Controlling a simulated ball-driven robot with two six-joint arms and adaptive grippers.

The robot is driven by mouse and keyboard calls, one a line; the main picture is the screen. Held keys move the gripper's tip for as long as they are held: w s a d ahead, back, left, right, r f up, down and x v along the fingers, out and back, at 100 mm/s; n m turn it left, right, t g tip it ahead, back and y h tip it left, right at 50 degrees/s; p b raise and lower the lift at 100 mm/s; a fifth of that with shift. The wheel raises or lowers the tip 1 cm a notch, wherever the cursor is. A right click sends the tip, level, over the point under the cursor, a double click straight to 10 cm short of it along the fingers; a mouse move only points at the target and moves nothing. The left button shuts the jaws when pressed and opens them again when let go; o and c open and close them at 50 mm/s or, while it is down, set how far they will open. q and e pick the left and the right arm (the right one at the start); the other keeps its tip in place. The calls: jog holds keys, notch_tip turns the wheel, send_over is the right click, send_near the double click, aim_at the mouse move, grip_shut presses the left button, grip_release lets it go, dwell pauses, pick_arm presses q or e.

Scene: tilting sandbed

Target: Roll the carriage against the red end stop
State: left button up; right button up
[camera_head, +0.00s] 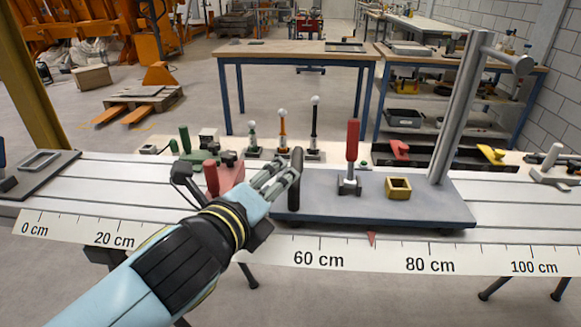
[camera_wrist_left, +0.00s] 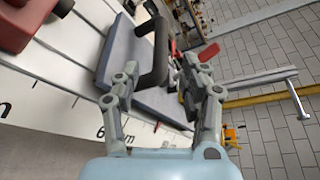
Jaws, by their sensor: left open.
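The carriage (camera_head: 420,208) is a low grey-blue plate on the white rail bed. It carries a black upright handle (camera_head: 296,180) at its left end, a red-topped lever, a yellow square block and a tall grey post. The red end stop (camera_head: 224,176) is a red block to the left of the carriage, with a gap between them. My left gripper (camera_head: 283,180) is open at the handle. In the left wrist view the handle (camera_wrist_left: 161,45) shows between and beyond the open fingers (camera_wrist_left: 160,73); I cannot tell whether they touch it. My right gripper is out of view.
A centimetre scale (camera_head: 265,248) runs along the front edge, with a red pointer (camera_head: 371,239) near 70 cm. Several levers with ball knobs (camera_head: 282,130) stand behind the rail. A dark plate (camera_head: 35,172) lies at the far left.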

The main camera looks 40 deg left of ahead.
aim_at(297, 164)
pick_arm(q)
jog(key=x, duration=0.2)
jog(key=shift+w, duration=0.35)
jog(key=x, duration=0.7)
jog(key=shift+w+a+f, duration=0.1)
jog(key=shift+w+f, duration=0.05)
jog(key=shift+w, duration=0.15)
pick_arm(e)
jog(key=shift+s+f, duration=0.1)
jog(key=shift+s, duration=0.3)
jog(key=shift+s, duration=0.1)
pick_arm(q)
jog(key=shift+c, duration=0.8)
grip_shut()
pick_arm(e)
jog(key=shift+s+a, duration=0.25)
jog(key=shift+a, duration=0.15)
